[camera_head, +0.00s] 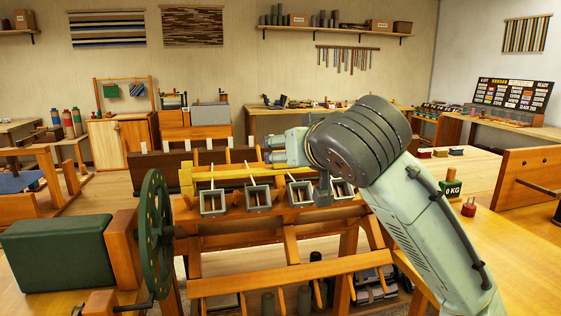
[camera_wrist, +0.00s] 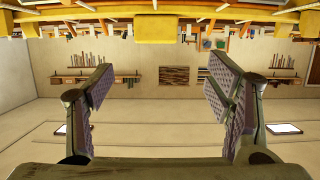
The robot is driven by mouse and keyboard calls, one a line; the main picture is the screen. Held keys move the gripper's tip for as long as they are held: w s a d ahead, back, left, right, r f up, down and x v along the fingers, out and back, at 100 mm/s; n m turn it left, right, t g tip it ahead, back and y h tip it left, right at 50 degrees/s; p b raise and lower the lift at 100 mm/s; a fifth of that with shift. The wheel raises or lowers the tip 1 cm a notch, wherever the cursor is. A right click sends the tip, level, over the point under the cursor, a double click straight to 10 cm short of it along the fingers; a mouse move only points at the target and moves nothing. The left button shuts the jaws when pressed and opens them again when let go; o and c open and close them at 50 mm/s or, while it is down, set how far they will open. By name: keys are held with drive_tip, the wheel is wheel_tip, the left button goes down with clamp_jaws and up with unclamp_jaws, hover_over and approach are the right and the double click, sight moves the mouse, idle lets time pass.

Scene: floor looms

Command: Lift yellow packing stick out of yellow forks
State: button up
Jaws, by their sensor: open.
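A long yellow stick (camera_head: 225,174) lies level along the top of the wooden loom, behind the row of grey square frames. A yellow block (camera_head: 186,180) stands at its left end; I cannot tell the forks from the stick clearly. In the wrist view a yellow bar (camera_wrist: 60,14) runs across the top edge, with a yellow block (camera_wrist: 155,28) at its middle. My gripper (camera_head: 268,149) is open and empty, pointing left just above the stick's right part. In the wrist view my gripper (camera_wrist: 158,68) has its fingers wide apart, with the yellow block beyond them. My arm hides the loom's right end.
Several grey square frames (camera_head: 257,198) with pale sticks stand along the loom's front beam. A green handwheel (camera_head: 156,235) and a green box (camera_head: 58,254) are at the left. A table with a 0 KG weight (camera_head: 451,190) is at the right.

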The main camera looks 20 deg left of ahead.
drive_tip(key=shift+d+f+p+x, duration=0.15)
drive_tip(key=shift+p+x, duration=0.6)
drive_tip(key=shift+x, duration=1.9)
drive_tip(key=shift+d+f+p+x, duration=0.15)
drive_tip(key=shift+p+x, duration=0.55)
drive_tip(key=shift+x, duration=2)
drive_tip(key=shift+w, duration=0.1)
drive_tip(key=shift+c, duration=0.3)
drive_tip(key=c, duration=1.2)
